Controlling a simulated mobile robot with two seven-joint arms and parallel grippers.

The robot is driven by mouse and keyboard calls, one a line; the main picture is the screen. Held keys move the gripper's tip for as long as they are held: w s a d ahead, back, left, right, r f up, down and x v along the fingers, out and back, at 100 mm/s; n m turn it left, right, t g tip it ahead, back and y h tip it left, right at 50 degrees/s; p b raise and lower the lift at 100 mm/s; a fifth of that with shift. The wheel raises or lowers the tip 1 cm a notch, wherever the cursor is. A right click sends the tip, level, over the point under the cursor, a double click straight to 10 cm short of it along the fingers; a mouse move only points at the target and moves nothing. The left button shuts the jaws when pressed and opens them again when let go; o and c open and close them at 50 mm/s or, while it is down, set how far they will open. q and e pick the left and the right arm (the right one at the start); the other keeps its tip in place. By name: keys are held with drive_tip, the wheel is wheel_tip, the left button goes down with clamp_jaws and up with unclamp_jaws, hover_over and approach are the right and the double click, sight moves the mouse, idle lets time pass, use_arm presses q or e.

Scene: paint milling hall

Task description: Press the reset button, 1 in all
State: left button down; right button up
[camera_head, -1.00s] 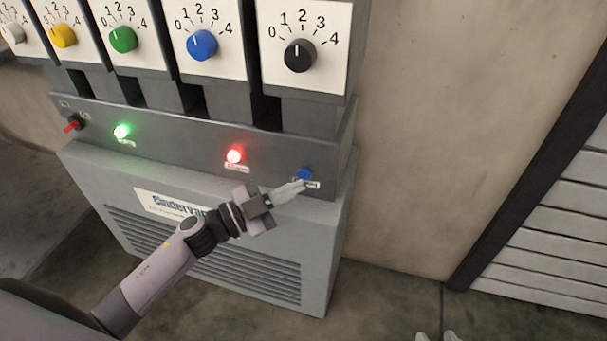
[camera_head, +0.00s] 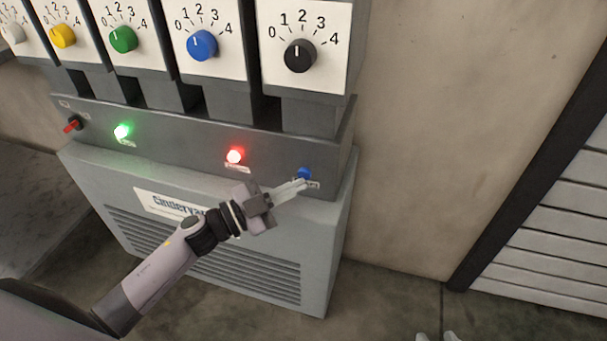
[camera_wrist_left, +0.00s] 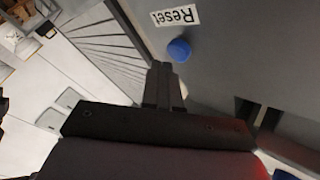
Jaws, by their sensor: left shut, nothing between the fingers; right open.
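The reset button is a small blue cap (camera_head: 304,173) at the right end of the dark panel under the dials. In the left wrist view the blue button (camera_wrist_left: 179,50) sits beside a white label (camera_wrist_left: 177,15) reading "Reset". My left gripper (camera_head: 303,184) is shut and empty, its fingertips just below the button in the head view. In the left wrist view the shut fingers (camera_wrist_left: 162,75) point toward the button, with a small gap in the picture. I cannot tell whether they touch it. Only the fingertips of my right gripper (camera_head: 436,337) show at the bottom edge, open.
The panel also carries a red lamp (camera_head: 234,156), a green lamp (camera_head: 122,132) and a red switch (camera_head: 72,124). Dials, including a black knob (camera_head: 300,55), stand above. Bare wall (camera_head: 430,130) and open floor (camera_head: 385,300) lie to the right.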

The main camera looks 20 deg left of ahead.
use_arm(q)
drive_tip(key=shift+w, duration=0.3)
drive_tip(key=shift+w, duration=0.4)
idle(0.6)
drive_tip(key=shift+s, duration=0.1)
drive_tip(key=shift+s+p, duration=0.5)
drive_tip(key=shift+s, duration=0.2)
drive_tip(key=s+p, duration=0.2)
drive_tip(key=s, duration=0.3)
drive_tip(key=shift+a, duration=0.1)
idle(1.0)
